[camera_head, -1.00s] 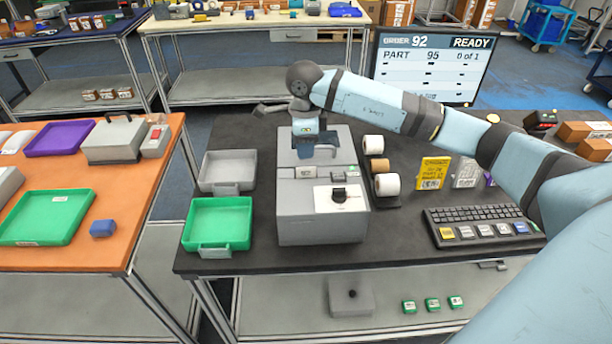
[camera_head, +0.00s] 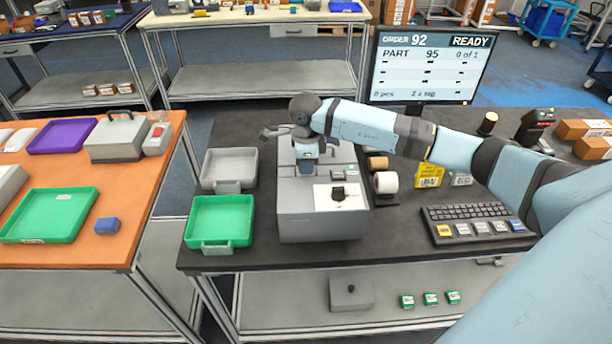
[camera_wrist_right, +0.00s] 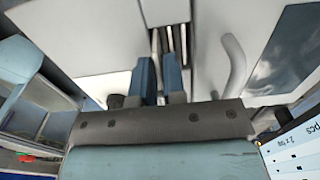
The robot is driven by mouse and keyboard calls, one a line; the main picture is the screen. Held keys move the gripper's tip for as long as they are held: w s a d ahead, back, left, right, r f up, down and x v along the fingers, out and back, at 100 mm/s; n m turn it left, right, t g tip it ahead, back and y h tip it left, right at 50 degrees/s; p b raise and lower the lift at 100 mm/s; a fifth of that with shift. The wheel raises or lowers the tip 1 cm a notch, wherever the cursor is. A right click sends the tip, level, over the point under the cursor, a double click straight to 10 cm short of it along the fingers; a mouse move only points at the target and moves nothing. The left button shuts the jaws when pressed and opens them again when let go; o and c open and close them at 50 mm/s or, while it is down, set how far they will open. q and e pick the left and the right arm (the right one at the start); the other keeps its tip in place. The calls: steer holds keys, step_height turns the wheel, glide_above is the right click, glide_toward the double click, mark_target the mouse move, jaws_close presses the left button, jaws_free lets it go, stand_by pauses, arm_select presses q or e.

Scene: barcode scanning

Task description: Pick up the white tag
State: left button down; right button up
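I cannot make out the white tag for certain in either view. The grey machine (camera_head: 296,212), with a white panel and black knob (camera_head: 338,193), stands on the dark table. My right gripper (camera_head: 306,168) points down into the rear part of this machine, and its fingertips are largely hidden in the head view. In the right wrist view its two blue fingers (camera_wrist_right: 160,76) are close together with a narrow gap, against pale machine surfaces. My left gripper is not in view.
A green tray (camera_head: 220,222) and a grey tray (camera_head: 230,168) stand left of the machine. Rolls (camera_head: 385,183), a yellow card (camera_head: 429,174) and a keyboard (camera_head: 465,213) are to its right. The monitor (camera_head: 423,68) stands behind, reading "0 pcs 2 x tag".

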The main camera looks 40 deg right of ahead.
jaws_close()
steer(key=shift+r, duration=0.1)
